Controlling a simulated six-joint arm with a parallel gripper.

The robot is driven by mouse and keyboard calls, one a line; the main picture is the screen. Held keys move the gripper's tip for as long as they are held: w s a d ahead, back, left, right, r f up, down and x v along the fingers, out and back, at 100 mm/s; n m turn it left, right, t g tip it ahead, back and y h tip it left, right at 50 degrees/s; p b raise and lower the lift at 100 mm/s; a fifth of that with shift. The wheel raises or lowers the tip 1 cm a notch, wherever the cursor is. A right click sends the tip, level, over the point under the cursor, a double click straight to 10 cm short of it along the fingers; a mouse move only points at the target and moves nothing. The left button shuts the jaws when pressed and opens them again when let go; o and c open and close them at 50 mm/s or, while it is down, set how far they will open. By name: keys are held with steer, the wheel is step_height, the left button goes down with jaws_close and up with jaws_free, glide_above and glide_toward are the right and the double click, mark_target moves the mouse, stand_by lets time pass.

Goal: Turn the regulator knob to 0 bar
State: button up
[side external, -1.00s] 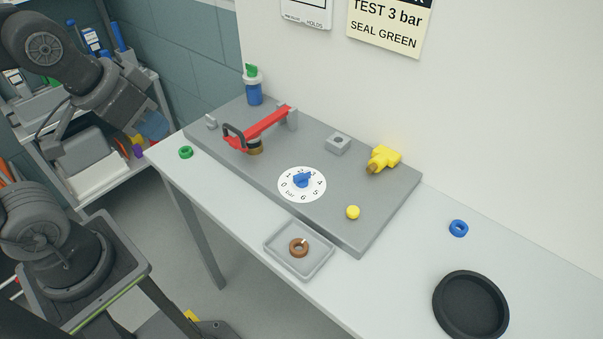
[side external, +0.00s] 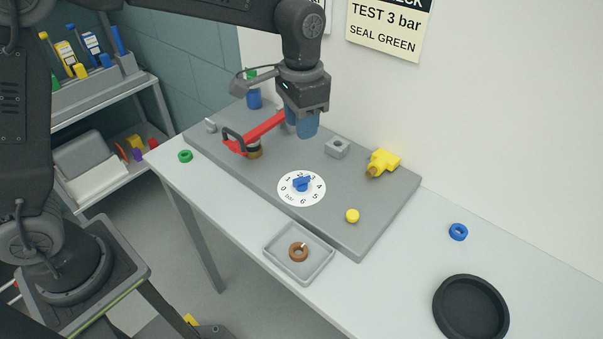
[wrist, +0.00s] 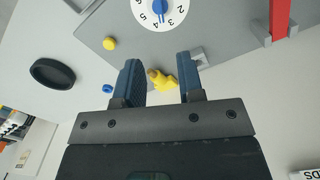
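The blue regulator knob (side external: 302,184) sits at the centre of a white round dial (side external: 287,197) marked 0 to 6 bar, on the grey panel. I cannot tell for sure which number it points to. In the wrist view the knob (wrist: 159,11) and part of the dial (wrist: 177,17) show at the top edge. My gripper (side external: 302,134) hangs fingers down above the panel, behind the knob and apart from it. In the wrist view its two blue fingers (wrist: 160,75) are spread with nothing between them.
A red lever (side external: 266,125) stands left of the dial, close to my gripper. A grey block (side external: 337,146), a yellow fitting (side external: 383,162) and a yellow button (side external: 352,215) lie right. A tray (side external: 273,259) with a brown ring (side external: 298,251) is in front. The space above the knob is clear.

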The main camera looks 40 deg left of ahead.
mark_target(301, 177)
step_height(301, 177, down, 14)
steer(key=shift+r, duration=0.1)
stand_by(0.4)
steer(key=shift+c, duration=0.2)
jaws_close()
